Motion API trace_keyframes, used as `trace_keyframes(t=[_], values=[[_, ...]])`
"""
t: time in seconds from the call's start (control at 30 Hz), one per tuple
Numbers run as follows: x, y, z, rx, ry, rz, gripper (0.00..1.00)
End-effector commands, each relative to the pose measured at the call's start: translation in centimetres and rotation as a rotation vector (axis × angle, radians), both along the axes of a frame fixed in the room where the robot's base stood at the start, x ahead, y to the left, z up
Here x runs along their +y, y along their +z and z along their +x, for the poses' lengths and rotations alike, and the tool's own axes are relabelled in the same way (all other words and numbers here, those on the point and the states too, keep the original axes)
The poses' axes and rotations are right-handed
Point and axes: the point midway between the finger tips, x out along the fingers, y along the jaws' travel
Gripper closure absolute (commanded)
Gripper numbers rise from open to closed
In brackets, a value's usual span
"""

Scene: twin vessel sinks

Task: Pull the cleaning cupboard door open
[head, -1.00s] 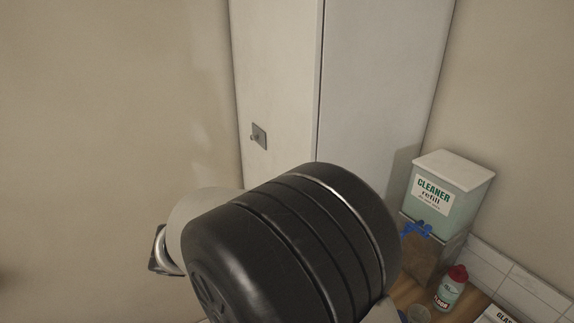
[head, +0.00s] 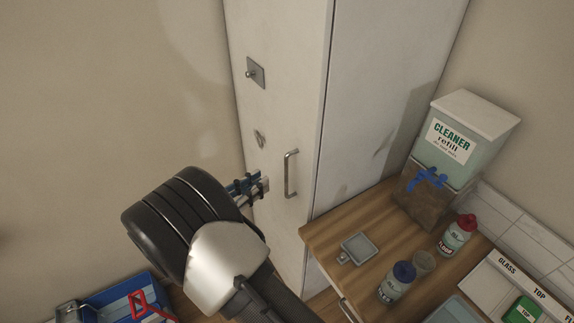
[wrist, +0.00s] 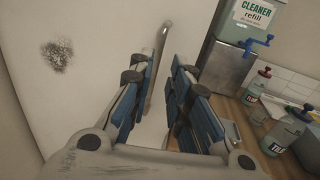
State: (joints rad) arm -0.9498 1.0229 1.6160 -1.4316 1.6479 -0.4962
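The tall white cleaning cupboard stands against the back wall. Its door (head: 276,112) looks shut and has a grey metal bar handle (head: 291,174) low near its right edge. My gripper (head: 264,186) is just left of the handle in the head view, pointing toward it and apparently apart from it. In the wrist view my gripper (wrist: 165,62) is open, with blue-padded fingers apart. The handle (wrist: 162,44) shows ahead, in and above the gap near the left finger. The handle's lower part is partly hidden by that finger.
A wooden counter (head: 330,226) adjoins the cupboard at right. It holds a small grey dish (head: 359,249), a blue-capped bottle (head: 397,284), a red-capped bottle (head: 457,236) and a cleaner refill dispenser (head: 450,150). A blue case (head: 110,298) lies at lower left.

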Motion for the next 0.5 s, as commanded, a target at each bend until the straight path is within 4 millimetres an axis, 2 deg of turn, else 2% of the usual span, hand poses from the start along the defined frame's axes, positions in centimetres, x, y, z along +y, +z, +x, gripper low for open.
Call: trace_keyframes(t=[0.1, 0.3, 0.5], values=[[-2.1, -0.1, 1.9, 0.001, -0.005, 0.001, 0.83], [-5.0, -0.1, 4.9, -0.001, -0.004, 0.001, 0.83], [-6.9, -0.1, 6.9, 0.001, -0.002, 0.001, 0.83]])
